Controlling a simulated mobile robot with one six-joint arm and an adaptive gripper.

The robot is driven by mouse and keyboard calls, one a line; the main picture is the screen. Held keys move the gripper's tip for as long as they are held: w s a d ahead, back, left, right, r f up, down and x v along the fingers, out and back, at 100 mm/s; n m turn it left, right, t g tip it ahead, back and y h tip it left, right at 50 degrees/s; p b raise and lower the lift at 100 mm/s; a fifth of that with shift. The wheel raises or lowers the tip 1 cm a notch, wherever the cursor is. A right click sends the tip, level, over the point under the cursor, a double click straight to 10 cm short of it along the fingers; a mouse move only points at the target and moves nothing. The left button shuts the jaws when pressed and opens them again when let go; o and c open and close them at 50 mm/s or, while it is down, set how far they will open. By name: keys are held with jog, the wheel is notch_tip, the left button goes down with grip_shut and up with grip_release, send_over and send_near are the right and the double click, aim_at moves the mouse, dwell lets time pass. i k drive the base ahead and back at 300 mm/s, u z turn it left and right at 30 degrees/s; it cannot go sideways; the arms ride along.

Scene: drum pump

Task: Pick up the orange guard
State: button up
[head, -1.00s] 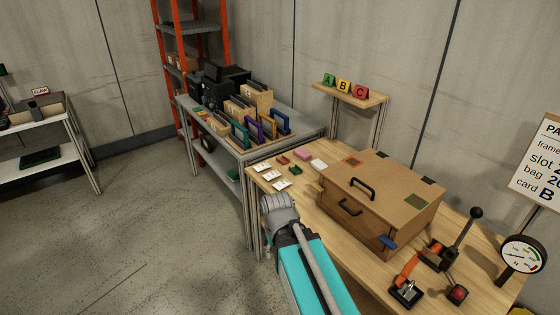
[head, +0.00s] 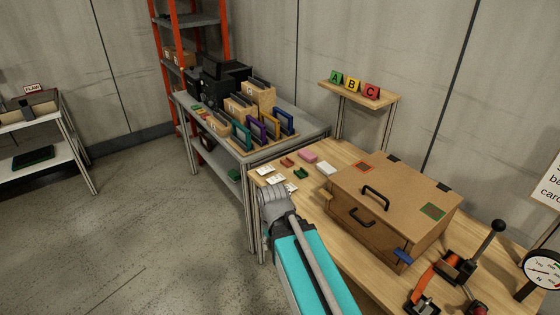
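An orange guard (head: 429,277) stands tilted at the lower right of the head view, on the wooden table beside a black-handled lever (head: 480,252). Its lower end meets a small dark base with a metal part (head: 424,305), cut by the bottom edge of the picture. My arm, with a teal link and a grey joint, crosses the lower middle, left of the guard and well apart from it. My gripper's fingers do not show.
A brown box with black handles (head: 385,205) stands on the wooden table (head: 330,265) between my arm and the lever. A gauge (head: 542,268) and a red knob (head: 477,309) are at the right. Cards and small coloured blocks lie behind my arm.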

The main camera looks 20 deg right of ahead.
aim_at(287, 162)
jog(key=i, duration=1.05)
jog(key=z, duration=0.05)
